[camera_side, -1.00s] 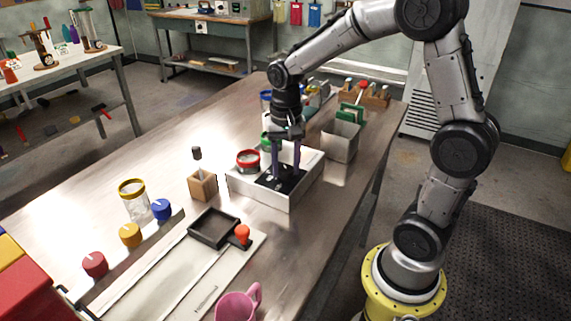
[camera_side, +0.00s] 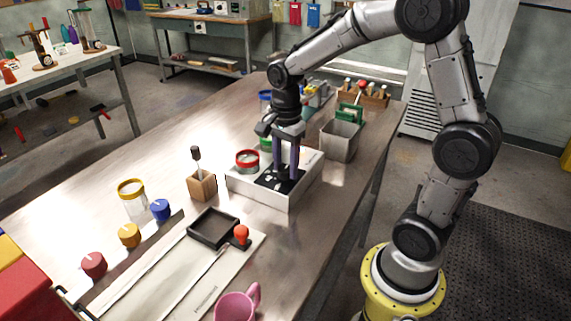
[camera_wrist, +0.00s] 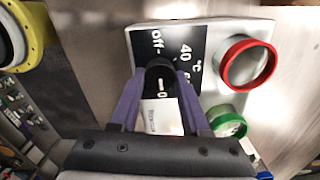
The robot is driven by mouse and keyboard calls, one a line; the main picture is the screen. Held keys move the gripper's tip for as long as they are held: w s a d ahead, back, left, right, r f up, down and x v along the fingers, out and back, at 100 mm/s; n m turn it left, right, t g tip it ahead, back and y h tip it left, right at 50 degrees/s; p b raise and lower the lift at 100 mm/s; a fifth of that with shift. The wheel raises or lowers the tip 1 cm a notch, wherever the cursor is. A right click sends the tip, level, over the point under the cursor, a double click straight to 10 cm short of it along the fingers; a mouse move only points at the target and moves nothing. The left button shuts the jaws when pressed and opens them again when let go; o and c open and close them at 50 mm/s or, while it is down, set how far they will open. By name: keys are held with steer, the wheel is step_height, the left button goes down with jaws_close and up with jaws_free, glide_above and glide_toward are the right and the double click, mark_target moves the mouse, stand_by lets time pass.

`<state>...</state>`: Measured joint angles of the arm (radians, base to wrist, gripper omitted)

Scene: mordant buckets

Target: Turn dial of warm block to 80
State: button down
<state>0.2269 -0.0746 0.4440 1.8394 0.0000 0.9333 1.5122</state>
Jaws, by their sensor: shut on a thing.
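The warm block (camera_side: 272,201) is a white box with a black dial plate, standing on the metal table. In the wrist view its white top (camera_wrist: 190,35) and black plate show the marks "Off", "40" and "°C"; other marks are partly covered. My gripper (camera_side: 284,176) points down over the plate. In the wrist view my gripper (camera_wrist: 160,95) has its purple fingers shut on the black dial (camera_wrist: 158,74), one on each side. A white line shows on the dial, but which mark it points at I cannot tell.
A red-rimmed jar (camera_side: 248,160) and a green-rimmed jar (camera_wrist: 228,122) stand in the block beside the dial. A wooden holder (camera_side: 202,184) is to the left. A metal bucket (camera_side: 340,138) with a green clip stands close behind on the right.

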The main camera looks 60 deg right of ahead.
mark_target(285, 168)
steer(key=shift+r+m, duration=0.15)
steer(key=shift+m, duration=0.25)
steer(key=shift+c, duration=1.9)
jaws_free()
step_height(285, 168, up, 14)
